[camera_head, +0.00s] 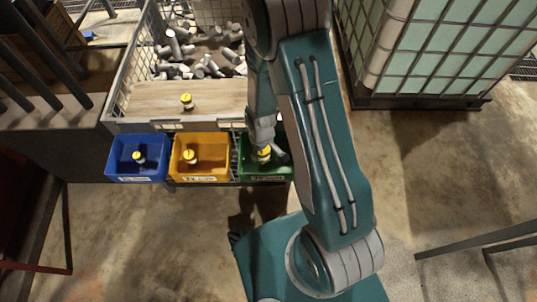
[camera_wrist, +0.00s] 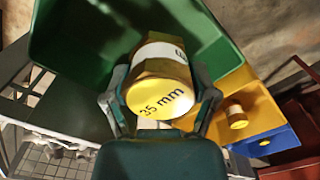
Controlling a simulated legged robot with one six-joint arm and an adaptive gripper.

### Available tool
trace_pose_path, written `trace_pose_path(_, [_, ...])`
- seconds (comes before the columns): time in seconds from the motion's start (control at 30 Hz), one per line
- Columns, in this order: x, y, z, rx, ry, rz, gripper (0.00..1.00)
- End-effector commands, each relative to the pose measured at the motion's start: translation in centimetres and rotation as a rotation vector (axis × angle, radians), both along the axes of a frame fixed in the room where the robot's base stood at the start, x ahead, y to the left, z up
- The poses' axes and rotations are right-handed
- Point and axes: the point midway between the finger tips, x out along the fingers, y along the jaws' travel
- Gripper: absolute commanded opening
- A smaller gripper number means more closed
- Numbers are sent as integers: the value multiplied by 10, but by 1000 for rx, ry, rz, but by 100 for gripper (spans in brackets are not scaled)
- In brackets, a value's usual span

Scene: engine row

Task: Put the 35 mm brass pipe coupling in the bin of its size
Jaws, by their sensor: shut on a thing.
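My gripper (camera_wrist: 162,104) is shut on the brass pipe coupling (camera_wrist: 158,72), with one finger on each side of it. The coupling's yellow end reads "35 mm", and a white label band runs around its body. In the head view the held coupling (camera_head: 264,154) shows at the green bin (camera_head: 246,171), partly hidden by my arm. The green bin (camera_wrist: 75,45) also lies behind the coupling in the wrist view. Whether the coupling touches the bin floor I cannot tell. The yellow bin (camera_head: 212,177) and the blue bin (camera_head: 119,144) stand to its left, each holding one coupling.
Another yellow-ended coupling (camera_head: 187,102) stands on the wooden board (camera_head: 135,98) behind the bins. A wire crate (camera_head: 126,70) of grey pipe pieces is behind it. A caged tank (camera_head: 440,50) stands at the right. The bins' front labels are too small to read.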

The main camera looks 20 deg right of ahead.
Motion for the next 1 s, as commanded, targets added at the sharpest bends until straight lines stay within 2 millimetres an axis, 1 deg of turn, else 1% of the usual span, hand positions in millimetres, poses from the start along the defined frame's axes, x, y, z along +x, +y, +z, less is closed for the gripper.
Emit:
trace_pose_path(0.03, [3,-6,-10,-2,4,-4,14])
trace_pose_path(0.1, [7,-11,-21,-4,3,-2,14])
trace_pose_path(0.2, [11,-17,-31,-5,2,1,14])
trace_pose_path(0.33, [15,-22,-39,-6,0,2,14])
trace_pose_path(0.4, [16,-26,-48,-4,2,3,14])
trace_pose_path(0.53, [16,-27,-66,-3,2,2,14])
trace_pose_path(0.63, [16,-28,-71,-2,0,3,14])
trace_pose_path(0.93, [16,-26,-73,-4,0,4,14])
trace_pose_path(0.97, [16,-25,-73,-4,0,4,80])
trace_pose_path(1.0, [16,-25,-73,-4,0,4,98])
